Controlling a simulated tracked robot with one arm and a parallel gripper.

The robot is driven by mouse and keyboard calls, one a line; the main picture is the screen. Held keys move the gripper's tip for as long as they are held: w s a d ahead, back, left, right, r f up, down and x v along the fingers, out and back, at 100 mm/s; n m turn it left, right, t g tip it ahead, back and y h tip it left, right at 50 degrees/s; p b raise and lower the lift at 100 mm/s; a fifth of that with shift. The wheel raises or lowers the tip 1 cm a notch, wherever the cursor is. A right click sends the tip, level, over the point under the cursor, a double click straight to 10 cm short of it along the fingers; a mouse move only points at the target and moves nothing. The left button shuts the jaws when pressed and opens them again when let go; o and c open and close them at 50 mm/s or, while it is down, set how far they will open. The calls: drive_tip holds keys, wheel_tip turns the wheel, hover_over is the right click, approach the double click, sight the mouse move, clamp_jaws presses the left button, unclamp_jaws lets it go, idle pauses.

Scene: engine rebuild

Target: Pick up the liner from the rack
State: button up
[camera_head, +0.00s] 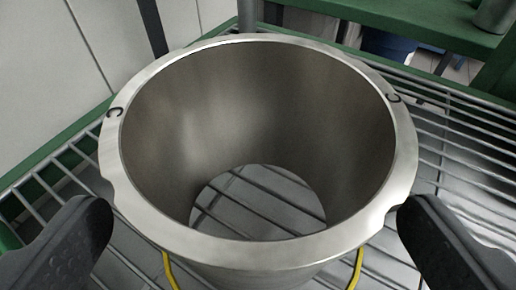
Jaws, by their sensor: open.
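The liner (265,248) is a large hollow metal cylinder with a thick bright rim, standing upright on the wire rack (455,165). I look down into it, and the rack's wires show through its open bottom. Small dark marks sit on the rim at left and right. My gripper (258,235) is open, with one dark finger at the lower left and the other at the lower right. The fingers are on either side of the liner's near part. A gap shows at the left finger; the right fingertip is close to the rim, and I cannot tell whether it touches.
A green frame edge (60,150) runs along the rack's left side, beside pale wall panels (50,60). A green shelf (440,25) with a grey object (493,14) is at the upper right. Yellow strips (170,270) show below the liner's rim. Bare rack lies to the right.

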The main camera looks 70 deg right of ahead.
drive_tip(key=b+x, duration=0.1)
drive_tip(key=x, duration=0.2)
drive_tip(key=shift+d+f, duration=0.25)
drive_tip(key=shift+f, duration=0.05)
drive_tip(key=shift+w+d, duration=0.1)
drive_tip(key=shift+d, duration=0.35)
drive_tip(key=c, duration=0.9)
drive_tip(key=s+r+p, duration=0.1)
drive_tip(key=s, duration=0.4)
drive_tip(key=s+d+r+p, duration=0.1)
drive_tip(key=s+r, duration=0.1)
drive_tip(key=s, duration=0.3)
drive_tip(key=s+r+p, duration=0.1)
drive_tip(key=s+r, duration=0.1)
drive_tip(key=s, duration=0.4)
drive_tip(key=shift+d, duration=0.35)
